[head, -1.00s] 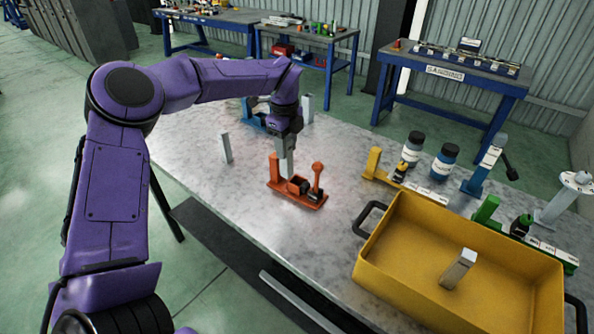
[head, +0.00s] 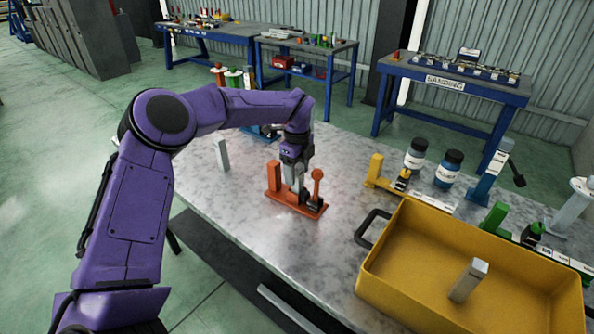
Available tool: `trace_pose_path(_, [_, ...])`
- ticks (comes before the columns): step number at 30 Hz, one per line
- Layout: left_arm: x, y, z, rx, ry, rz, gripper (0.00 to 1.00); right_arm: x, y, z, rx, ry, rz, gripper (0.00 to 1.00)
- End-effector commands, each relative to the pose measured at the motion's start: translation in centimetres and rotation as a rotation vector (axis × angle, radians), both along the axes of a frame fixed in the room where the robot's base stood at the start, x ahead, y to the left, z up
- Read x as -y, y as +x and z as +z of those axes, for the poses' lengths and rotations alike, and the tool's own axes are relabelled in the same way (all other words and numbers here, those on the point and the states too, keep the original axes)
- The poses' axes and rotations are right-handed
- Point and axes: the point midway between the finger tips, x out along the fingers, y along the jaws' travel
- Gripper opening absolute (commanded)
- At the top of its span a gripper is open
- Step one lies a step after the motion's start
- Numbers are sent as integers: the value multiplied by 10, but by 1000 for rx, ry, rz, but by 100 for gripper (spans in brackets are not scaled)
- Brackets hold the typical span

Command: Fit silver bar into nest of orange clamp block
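The orange clamp block (head: 283,198) stands on the grey worktop, with an upright orange post at its left and a round-topped orange handle at its right. My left gripper (head: 297,172) is over the block, pointing down between post and handle. It appears shut on a silver bar (head: 299,182), held roughly upright. The bar's lower end is down at the black parts of the block; whether it sits inside the nest is hidden. My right gripper is out of view.
Another silver bar (head: 222,154) stands on the worktop at left. A yellow bin (head: 400,245) at front right holds a further silver bar (head: 468,280). Yellow (head: 375,170), blue (head: 482,185) and green (head: 495,217) clamp blocks and two bottles (head: 447,168) stand behind the bin.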

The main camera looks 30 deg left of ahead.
Motion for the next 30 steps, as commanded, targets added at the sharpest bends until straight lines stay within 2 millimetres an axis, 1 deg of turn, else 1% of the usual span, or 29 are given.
trace_pose_path(2, [0,0,2,1,0,0,62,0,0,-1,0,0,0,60])
trace_pose_path(5, [0,1,12,3,1,1,62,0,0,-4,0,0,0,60])
trace_pose_path(8, [0,1,35,6,0,2,62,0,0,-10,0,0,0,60])
trace_pose_path(12, [0,1,73,5,1,1,62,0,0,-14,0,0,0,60])
trace_pose_path(15, [0,0,95,4,1,1,62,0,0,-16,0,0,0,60])
trace_pose_path(18, [0,0,111,1,1,1,62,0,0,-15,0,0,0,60])
trace_pose_path(22, [0,0,119,0,0,0,62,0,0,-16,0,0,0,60])
trace_pose_path(30, [0,0,120,-1,0,0,62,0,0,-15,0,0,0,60])
